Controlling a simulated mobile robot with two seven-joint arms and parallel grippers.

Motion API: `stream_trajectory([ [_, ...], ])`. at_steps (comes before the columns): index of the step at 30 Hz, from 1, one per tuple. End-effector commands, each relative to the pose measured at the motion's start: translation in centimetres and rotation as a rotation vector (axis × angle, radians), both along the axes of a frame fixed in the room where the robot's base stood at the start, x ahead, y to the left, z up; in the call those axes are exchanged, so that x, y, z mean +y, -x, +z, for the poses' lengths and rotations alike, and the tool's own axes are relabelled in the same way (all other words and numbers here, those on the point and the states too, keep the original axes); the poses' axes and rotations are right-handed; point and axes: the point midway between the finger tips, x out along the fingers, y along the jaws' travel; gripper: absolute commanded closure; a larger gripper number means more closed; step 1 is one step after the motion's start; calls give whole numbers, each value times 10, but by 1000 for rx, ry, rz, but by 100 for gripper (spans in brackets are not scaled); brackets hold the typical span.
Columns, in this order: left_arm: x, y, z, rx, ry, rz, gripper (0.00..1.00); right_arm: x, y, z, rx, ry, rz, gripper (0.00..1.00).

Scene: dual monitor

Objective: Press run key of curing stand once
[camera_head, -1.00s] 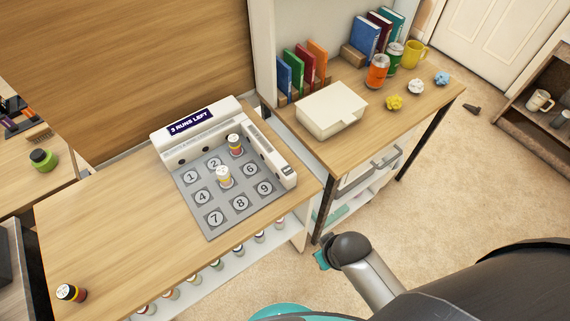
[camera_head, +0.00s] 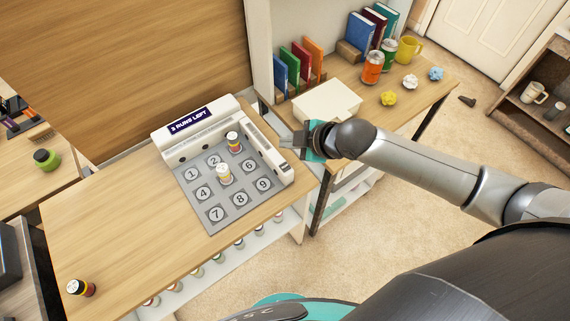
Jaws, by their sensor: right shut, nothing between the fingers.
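The curing stand (camera_head: 215,201) is a grey pad grid with numbered spots and a white raised frame along its back and right sides. Its dark display (camera_head: 190,120) appears to read "3 RUNS LEFT". One small bottle (camera_head: 233,142) stands at the back right spot and another bottle (camera_head: 223,174) stands on the middle spot. A small dark patch (camera_head: 284,167) shows at the front end of the right frame; I cannot tell whether it is the run key. My right gripper (camera_head: 286,141) is shut and empty, just right of and above the right frame. My left gripper is out of view.
A white box (camera_head: 325,102) lies on the side desk behind my right gripper, with cans, a yellow mug (camera_head: 408,49) and crumpled papers further back.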

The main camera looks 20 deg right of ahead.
Motion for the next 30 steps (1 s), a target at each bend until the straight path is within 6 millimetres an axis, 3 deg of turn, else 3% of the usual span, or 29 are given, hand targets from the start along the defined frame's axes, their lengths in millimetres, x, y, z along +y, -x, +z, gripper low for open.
stream_trajectory([
  [17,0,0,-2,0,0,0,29,-7,-6,0,-18,13,14,100],
  [30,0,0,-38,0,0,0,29,-6,-6,-34,-17,11,14,100],
])
